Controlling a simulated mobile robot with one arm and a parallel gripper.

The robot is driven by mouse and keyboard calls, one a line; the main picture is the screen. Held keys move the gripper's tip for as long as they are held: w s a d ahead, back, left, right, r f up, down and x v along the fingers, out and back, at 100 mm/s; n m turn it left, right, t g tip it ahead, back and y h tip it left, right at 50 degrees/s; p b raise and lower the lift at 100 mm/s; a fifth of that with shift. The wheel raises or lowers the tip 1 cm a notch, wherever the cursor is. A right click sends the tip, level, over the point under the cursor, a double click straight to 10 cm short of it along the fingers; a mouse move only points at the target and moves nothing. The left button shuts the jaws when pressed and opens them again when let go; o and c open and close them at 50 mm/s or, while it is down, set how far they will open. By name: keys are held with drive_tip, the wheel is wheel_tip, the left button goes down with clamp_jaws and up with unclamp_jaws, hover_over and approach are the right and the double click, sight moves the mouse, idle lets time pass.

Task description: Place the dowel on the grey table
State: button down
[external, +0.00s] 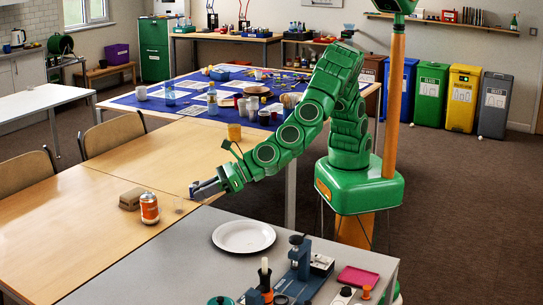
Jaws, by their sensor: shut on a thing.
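My gripper (204,188) is at the end of my green arm, low over the right edge of the wooden table (110,225), close to the far left corner of the grey table (180,262). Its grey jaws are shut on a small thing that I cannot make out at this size. I cannot clearly pick out the dowel. The grey table is in the foreground and holds a white plate (244,237) near its far edge.
Bench tools (300,258) and a pink tray (358,277) crowd the grey table's right side. Its left part is clear.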

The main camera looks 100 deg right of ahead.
drive_tip(key=s+a+f+m+h, duration=0.1)
drive_tip(key=s+a, duration=0.5)
drive_tip(key=s, duration=0.4)
drive_tip(key=s+a+f+h, duration=0.1)
drive_tip(key=s+a, duration=0.5)
drive_tip(key=s, duration=0.3)
drive_tip(key=s+a+f, duration=0.1)
drive_tip(key=s+f, duration=0.2)
drive_tip(key=s, duration=0.4)
drive_tip(key=s+a+f+m, duration=0.1)
drive_tip(key=s+f, duration=0.1)
drive_tip(key=s, duration=0.5)
drive_tip(key=s+a+f, duration=0.1)
drive_tip(key=s+f, duration=0.2)
drive_tip(key=s, duration=0.4)
drive_tip(key=f, duration=0.3)
drive_tip(key=s+f, duration=0.1)
drive_tip(key=f, duration=0.1)
drive_tip(key=shift+d, duration=0.25)
drive_tip(key=shift+w, duration=0.1)
drive_tip(key=shift+w+a+f, duration=0.95)
drive_tip(key=shift+a+f, duration=0.65)
drive_tip(key=shift+a, duration=0.45)
drive_tip(key=shift+w+a+f, duration=0.95)
drive_tip(key=shift+a+f, duration=0.65)
drive_tip(key=shift+a, duration=0.45)
drive_tip(key=shift+w+a+f, duration=0.95)
drive_tip(key=shift+a+f, duration=0.65)
drive_tip(key=shift+a, duration=0.45)
